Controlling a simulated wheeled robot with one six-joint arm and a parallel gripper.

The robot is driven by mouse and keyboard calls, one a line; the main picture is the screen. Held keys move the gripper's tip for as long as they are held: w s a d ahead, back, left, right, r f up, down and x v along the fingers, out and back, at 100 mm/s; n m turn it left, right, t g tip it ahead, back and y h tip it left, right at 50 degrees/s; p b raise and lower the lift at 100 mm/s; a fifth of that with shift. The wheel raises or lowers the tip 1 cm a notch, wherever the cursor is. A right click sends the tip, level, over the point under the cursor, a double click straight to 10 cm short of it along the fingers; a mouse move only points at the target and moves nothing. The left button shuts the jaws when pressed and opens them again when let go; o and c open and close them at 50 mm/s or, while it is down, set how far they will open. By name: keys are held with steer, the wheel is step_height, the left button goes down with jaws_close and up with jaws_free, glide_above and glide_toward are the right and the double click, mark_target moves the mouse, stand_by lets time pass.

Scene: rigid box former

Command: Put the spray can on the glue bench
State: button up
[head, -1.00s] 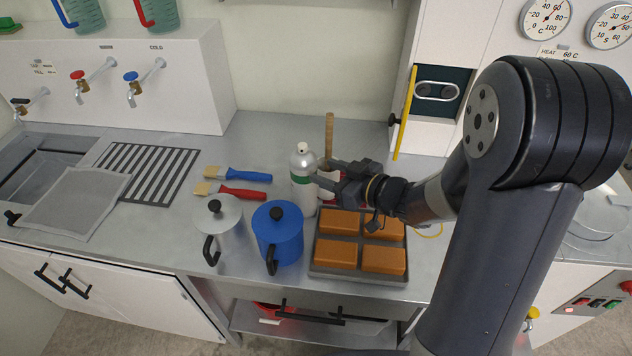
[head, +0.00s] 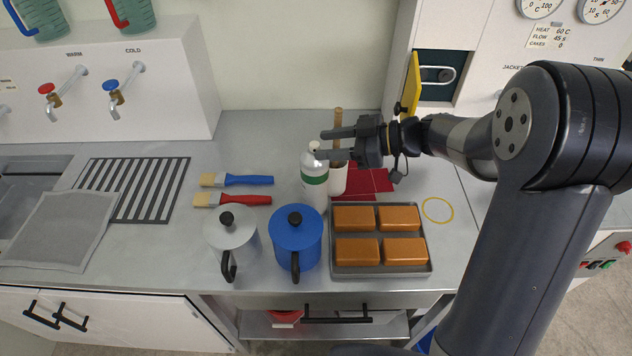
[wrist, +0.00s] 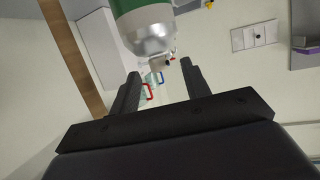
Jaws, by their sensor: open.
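The spray can (head: 314,186), white with a green band and a pale top, stands upright on the grey metal counter (head: 250,140). In the wrist view its green band and silver shoulder (wrist: 150,35) show, with the nozzle pointing between the fingers. My gripper (head: 322,145) is open and empty, level with the can's top; its two fingers also show in the wrist view (wrist: 160,72). Whether a finger touches the can is unclear. No surface is marked as the glue bench, so I cannot tell which it is.
A white pot with a wooden-handled brush (head: 338,170) stands close behind the can. A blue jug (head: 295,245), a grey jug (head: 230,238), a tray of orange blocks (head: 380,270) and two brushes (head: 240,181) are near. Counter behind the brushes is clear.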

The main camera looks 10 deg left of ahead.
mark_target(307, 150)
steer(key=x, duration=0.3)
steer(key=p+x, duration=0.1)
steer(key=x, duration=0.1)
steer(key=shift+a+f, duration=0.25)
steer(key=shift+f, duration=0.1)
steer(key=shift+c, duration=0.2)
